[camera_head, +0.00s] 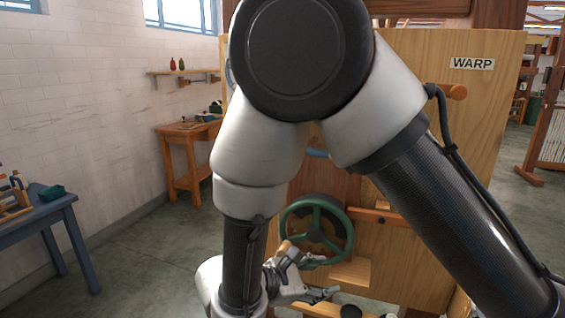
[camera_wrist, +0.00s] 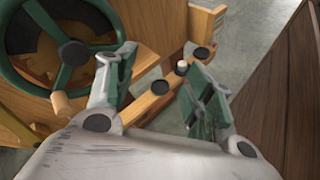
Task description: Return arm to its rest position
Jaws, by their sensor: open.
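My gripper (camera_head: 325,277) is low in front of the wooden cabinet marked WARP (camera_head: 490,110), just below the green handwheel (camera_head: 318,205). In the wrist view its two fingers stand apart with nothing between them, so my gripper (camera_wrist: 160,72) is open and empty. The green handwheel (camera_wrist: 68,48) is close to the left finger in that view, and its wooden knob (camera_wrist: 66,103) lies left of that finger. I cannot tell whether the finger touches either. My arm is folded, with its elbow high in the head view and hiding part of the cabinet.
A wooden rail (camera_wrist: 150,102) with dark round knobs runs beneath the fingers in the wrist view. A dark wooden surface (camera_wrist: 295,95) is at the right there. A blue table (camera_head: 40,228) and a wooden bench (camera_head: 185,135) stand left. Open floor (camera_head: 140,255) lies between.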

